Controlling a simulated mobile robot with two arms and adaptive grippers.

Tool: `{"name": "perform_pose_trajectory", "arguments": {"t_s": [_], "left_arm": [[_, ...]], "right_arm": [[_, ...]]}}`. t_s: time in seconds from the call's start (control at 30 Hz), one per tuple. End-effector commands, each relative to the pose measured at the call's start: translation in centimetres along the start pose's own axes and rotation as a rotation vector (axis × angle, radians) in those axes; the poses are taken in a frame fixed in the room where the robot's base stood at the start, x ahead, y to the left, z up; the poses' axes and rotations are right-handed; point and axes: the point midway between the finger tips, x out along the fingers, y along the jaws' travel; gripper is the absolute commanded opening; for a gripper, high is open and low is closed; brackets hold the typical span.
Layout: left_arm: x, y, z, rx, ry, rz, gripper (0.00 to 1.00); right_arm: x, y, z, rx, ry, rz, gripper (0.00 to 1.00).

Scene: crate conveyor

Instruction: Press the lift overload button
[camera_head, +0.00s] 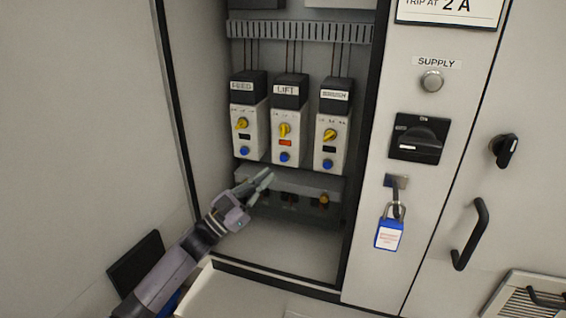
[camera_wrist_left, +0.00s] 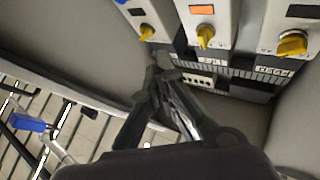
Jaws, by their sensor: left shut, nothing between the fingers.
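The LIFT overload unit (camera_head: 285,120) is the middle one of three in the open cabinet. It has a yellow dial, an orange-red flag and a blue button (camera_head: 285,157) near its bottom. My left gripper (camera_head: 265,179) is shut and empty, a little below and left of that button and apart from it in the picture. In the left wrist view, the shut fingers (camera_wrist_left: 160,77) point toward the units, which show upside down. The lift unit's orange flag (camera_wrist_left: 203,10) and dial (camera_wrist_left: 206,36) show there, but its blue button is out of frame. My right gripper is not in view.
The FEED unit (camera_head: 247,110) and the right-hand unit (camera_head: 331,122) flank it, each with a dark flag and blue button. A lower block (camera_head: 292,203) lies beneath. The cabinet's frame edges bound the opening. A blue padlock (camera_head: 389,234) hangs to the right.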

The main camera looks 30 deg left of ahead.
Motion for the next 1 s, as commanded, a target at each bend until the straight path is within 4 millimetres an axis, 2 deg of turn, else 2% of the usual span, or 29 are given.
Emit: {"name": "perform_pose_trajectory", "arguments": {"t_s": [0.03,0.2,0.5,1.0], "left_arm": [[0.4,-0.4,0.7,0.005,0.002,0.000,0.00],[2.1,-1.6,2.0,0.003,0.003,-0.001,0.00],[4.4,-3.2,3.4,0.002,0.001,0.000,0.00],[4.8,-3.5,3.6,0.001,-0.001,-0.001,0.00]], "right_arm": [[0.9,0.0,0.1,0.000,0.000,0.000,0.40],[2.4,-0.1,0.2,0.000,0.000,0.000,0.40],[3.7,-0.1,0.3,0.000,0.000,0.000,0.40],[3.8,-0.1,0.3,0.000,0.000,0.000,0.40]]}}
